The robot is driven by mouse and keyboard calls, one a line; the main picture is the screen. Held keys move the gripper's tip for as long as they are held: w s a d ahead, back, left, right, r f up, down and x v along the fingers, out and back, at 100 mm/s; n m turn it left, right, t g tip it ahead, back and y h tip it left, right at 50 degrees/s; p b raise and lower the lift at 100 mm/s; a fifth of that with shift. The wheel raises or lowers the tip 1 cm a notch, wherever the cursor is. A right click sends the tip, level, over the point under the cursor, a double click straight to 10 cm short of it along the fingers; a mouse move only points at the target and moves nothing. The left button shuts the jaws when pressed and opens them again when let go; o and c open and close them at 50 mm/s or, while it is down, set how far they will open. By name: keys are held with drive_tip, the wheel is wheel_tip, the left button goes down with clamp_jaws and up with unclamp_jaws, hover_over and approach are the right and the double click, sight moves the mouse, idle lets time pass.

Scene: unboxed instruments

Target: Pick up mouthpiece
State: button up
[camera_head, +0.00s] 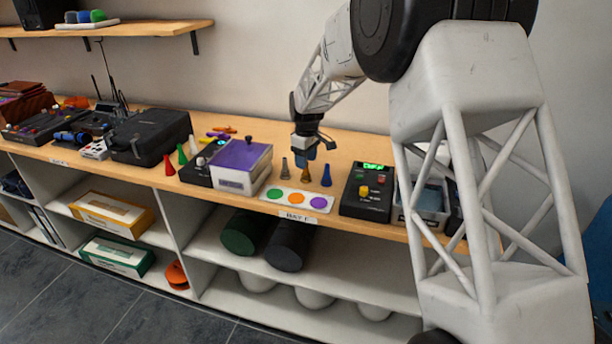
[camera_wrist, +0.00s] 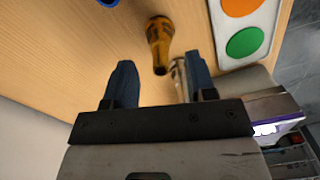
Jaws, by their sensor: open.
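An amber-brown tapered mouthpiece (camera_head: 305,174) stands on the wooden shelf top, between a grey cone-shaped piece (camera_head: 285,168) and a blue one (camera_head: 326,176). My gripper (camera_head: 307,155) is just above and behind this row, pointing down, open and empty. In the wrist view the amber mouthpiece (camera_wrist: 159,42) shows ahead, in the gap between my two blue fingers (camera_wrist: 160,75), apart from both. The grey piece (camera_wrist: 178,75) is partly hidden by the right finger. Only a bit of the blue piece (camera_wrist: 108,3) shows at the top edge.
A white card with coloured dots (camera_head: 297,199) lies in front of the row. Red (camera_head: 169,166), green and white cones stand farther left. The wall is behind.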

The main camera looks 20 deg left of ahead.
drive_tip(key=shift+f, duration=1.4)
clamp_jaws()
drive_tip(key=shift+r, duration=0.1)
drive_tip(key=shift+r, duration=0.85)
drive_tip(key=shift+s+r, duration=0.15)
drive_tip(key=shift+r, duration=0.75)
drive_tip(key=s+d, duration=0.4)
drive_tip(key=s, duration=0.3)
drive_tip(key=s+d+r, duration=0.1)
drive_tip(key=s+d, duration=0.2)
drive_tip(key=s, duration=0.3)
drive_tip(key=shift+s+d+r, duration=0.15)
drive_tip(key=shift+s+d, duration=0.2)
drive_tip(key=shift+s, duration=0.05)
